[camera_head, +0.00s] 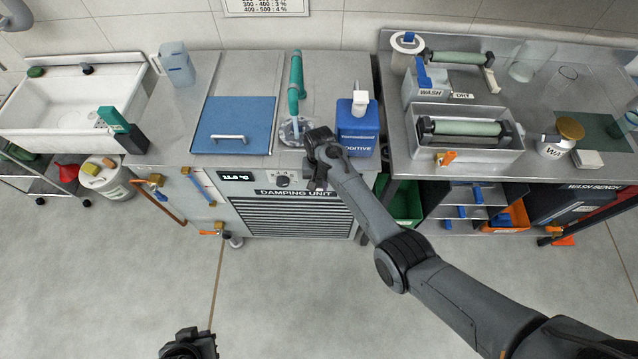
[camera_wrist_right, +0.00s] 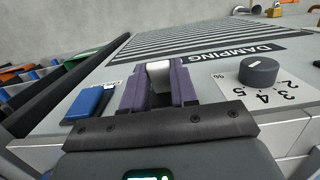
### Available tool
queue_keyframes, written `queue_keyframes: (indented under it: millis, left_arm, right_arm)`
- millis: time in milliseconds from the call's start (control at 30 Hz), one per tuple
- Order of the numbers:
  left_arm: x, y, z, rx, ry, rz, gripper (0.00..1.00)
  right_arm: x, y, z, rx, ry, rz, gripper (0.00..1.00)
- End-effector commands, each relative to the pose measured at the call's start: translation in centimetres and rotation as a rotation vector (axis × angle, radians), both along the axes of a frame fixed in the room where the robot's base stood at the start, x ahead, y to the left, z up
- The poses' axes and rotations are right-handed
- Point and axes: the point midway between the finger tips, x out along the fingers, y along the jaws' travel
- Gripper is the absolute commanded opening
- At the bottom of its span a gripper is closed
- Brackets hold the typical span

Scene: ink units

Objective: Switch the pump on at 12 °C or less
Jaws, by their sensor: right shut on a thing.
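The damping unit (camera_head: 290,215) stands in the middle, with a dark display (camera_head: 236,176) on its front that reads about 11 °C; its last digit is hard to read. A dial knob (camera_head: 283,181) with numbers sits right of the display and also shows in the right wrist view (camera_wrist_right: 258,70). My right gripper (camera_head: 317,184) is at the front panel, right of the dial. Its purple fingers (camera_wrist_right: 160,88) are shut on a small white switch piece (camera_wrist_right: 159,73); the panel around it is partly hidden. Part of my left gripper (camera_head: 189,346) shows at the bottom edge, jaws unclear.
A blue part (camera_wrist_right: 89,103) sits on the panel beside the gripper. The floor in front is clear.

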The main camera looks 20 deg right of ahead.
Motion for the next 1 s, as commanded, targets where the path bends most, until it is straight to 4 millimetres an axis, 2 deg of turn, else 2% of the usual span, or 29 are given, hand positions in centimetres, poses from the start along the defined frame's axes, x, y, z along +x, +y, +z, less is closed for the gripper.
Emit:
queue_keyframes:
  millis: [100, 133, 300, 667, 767, 1000]
  left_arm:
    - [0.0, 0.1, 0.0, 0.004, 0.0, -0.003, 0.0]
    - [0.0, 0.1, 0.0, 0.004, 0.0, -0.003, 0.0]
    - [0.0, 0.1, 0.0, 0.005, 0.0, -0.004, 0.0]
    - [0.0, -0.1, 0.2, -0.003, -0.001, 0.002, 0.0]
    - [0.0, -0.2, 0.5, -0.007, 0.0, 0.004, 0.0]
    - [0.0, -0.2, 1.4, -0.009, 0.0, 0.005, 0.0]
  right_arm:
    - [0.0, -0.1, -0.1, -0.001, 0.0, -0.001, 0.0]
    - [0.0, -0.1, -0.1, -0.001, 0.0, -0.001, 0.31]
    - [0.0, 0.0, 0.0, -0.001, 0.0, -0.001, 0.53]
    - [0.1, 0.0, 0.5, -0.001, -0.002, 0.0, 0.53]
    - [0.2, -0.1, 1.5, -0.001, -0.003, 0.0, 0.53]
    - [0.6, -0.3, 5.4, -0.001, -0.004, -0.001, 0.53]
